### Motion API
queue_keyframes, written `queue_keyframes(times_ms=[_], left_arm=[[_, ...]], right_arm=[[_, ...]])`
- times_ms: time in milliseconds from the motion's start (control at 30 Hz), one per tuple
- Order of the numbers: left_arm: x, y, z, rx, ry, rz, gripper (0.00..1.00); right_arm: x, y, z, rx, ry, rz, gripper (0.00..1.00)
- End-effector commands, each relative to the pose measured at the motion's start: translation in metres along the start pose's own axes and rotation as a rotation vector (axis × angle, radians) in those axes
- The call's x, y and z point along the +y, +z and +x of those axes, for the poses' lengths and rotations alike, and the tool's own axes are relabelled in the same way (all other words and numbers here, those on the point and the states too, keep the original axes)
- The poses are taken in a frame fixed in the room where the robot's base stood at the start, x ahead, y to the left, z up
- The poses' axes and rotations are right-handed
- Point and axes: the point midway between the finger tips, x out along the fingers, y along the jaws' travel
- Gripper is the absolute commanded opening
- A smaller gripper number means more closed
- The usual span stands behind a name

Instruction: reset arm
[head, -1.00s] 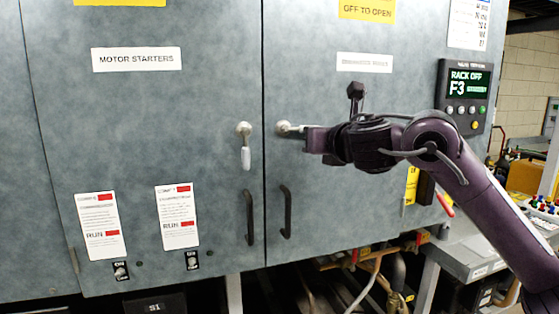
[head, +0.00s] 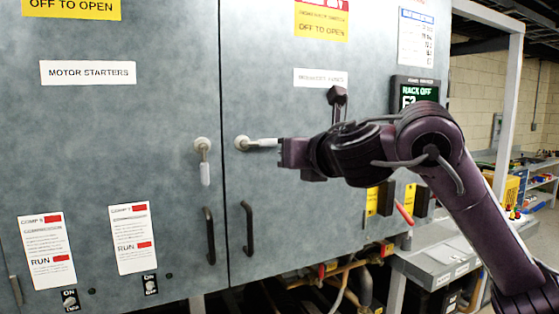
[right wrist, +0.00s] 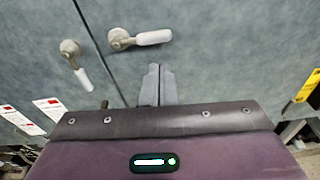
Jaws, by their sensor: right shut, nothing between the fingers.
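My right arm comes in from the right in the head view. My right gripper (head: 284,153) is shut and empty, in front of the right cabinet door. The right door's handle (head: 256,143) lies horizontal, just left of the fingertips; in the head view I cannot tell the exact gap. In the right wrist view the shut fingers (right wrist: 158,84) stand below and apart from that handle (right wrist: 138,39). The left door's handle (head: 204,161) hangs straight down; it also shows in the right wrist view (right wrist: 76,63). My left gripper is not in view.
Two black door pulls (head: 209,235) (head: 248,228) flank the seam. A display panel (head: 414,92) reading RACK OFF is partly hidden behind my arm. A grey bench (head: 450,262) stands at the lower right, with pipes (head: 350,270) below the cabinet.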

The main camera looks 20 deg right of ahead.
Motion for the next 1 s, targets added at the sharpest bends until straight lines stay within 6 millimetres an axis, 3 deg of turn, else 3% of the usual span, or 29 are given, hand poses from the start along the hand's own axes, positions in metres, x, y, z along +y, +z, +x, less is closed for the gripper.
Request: queue_keyframes(times_ms=[167, 667, 767, 833, 1000], left_arm=[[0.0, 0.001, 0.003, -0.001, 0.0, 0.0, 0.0], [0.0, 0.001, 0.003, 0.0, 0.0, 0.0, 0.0], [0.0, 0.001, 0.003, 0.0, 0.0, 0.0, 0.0], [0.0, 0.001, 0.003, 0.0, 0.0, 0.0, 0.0], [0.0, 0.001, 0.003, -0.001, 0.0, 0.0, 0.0]], right_arm=[[0.0, 0.0, -0.01, 0.0, -0.001, 0.0, 0.0], [0.002, -0.004, -0.007, 0.004, 0.004, 0.007, 0.0], [0.015, -0.022, 0.003, 0.016, 0.026, 0.052, 0.0], [0.032, -0.045, 0.015, 0.031, 0.054, 0.122, 0.0], [0.081, -0.121, 0.038, 0.093, 0.117, 0.418, 0.0]])
